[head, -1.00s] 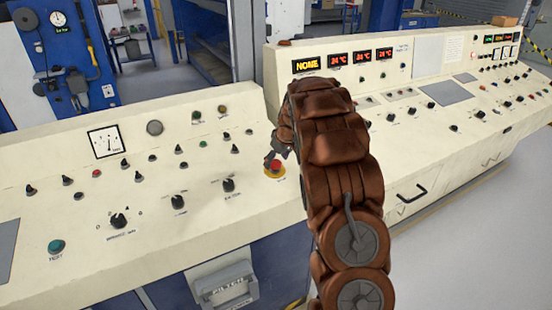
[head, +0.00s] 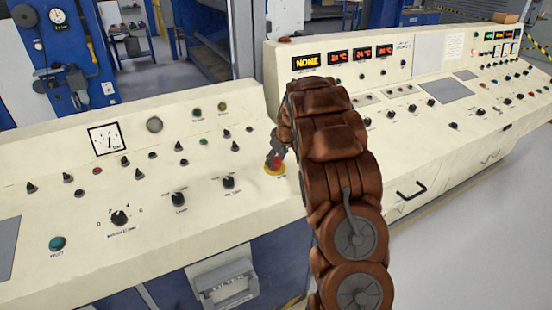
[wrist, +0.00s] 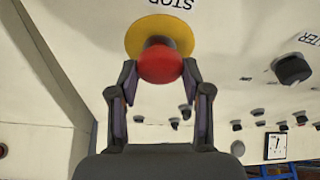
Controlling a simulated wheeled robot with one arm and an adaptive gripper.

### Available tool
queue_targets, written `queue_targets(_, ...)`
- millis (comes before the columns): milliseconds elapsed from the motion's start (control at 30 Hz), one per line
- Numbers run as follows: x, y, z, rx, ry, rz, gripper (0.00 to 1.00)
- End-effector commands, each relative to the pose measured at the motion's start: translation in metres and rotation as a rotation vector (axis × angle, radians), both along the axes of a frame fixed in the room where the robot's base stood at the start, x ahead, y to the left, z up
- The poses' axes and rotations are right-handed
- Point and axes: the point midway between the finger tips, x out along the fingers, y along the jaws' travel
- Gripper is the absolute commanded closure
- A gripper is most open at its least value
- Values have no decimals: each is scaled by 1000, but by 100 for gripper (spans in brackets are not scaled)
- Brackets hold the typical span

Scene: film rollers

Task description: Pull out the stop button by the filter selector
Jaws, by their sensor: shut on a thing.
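The red stop button (wrist: 160,65) sits on a yellow round base (wrist: 133,36), below a "STOP" label in the wrist view. In the head view the button (head: 275,162) is at the right end of the left console, partly hidden by my gripper (head: 277,156). In the wrist view my gripper (wrist: 158,80) has a finger on each side of the red head and is shut on it. The filter selector, a black knob (wrist: 292,68) with a partly cut-off label, is to the right in the wrist view; the knob (head: 229,183) is left of the button in the head view.
Several black knobs and a gauge (head: 106,139) are on the left console (head: 60,150). A second console with a lit "NONE" display (head: 306,62) stands to the right, behind my arm.

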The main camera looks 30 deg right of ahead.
Motion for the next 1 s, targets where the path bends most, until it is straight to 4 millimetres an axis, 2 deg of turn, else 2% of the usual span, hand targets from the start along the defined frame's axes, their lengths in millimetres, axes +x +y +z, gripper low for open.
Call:
queue_targets(100,0,0,0,0,0,0,100)
queue_targets(433,0,0,2,-2,-1,2,100)
queue_targets(700,0,-1,16,-3,-7,0,100)
queue_targets(933,0,-1,18,-4,-7,-2,100)
queue_targets(967,0,-1,18,-4,-8,-2,49)
queue_targets(1000,0,-1,18,-4,-8,-2,45)
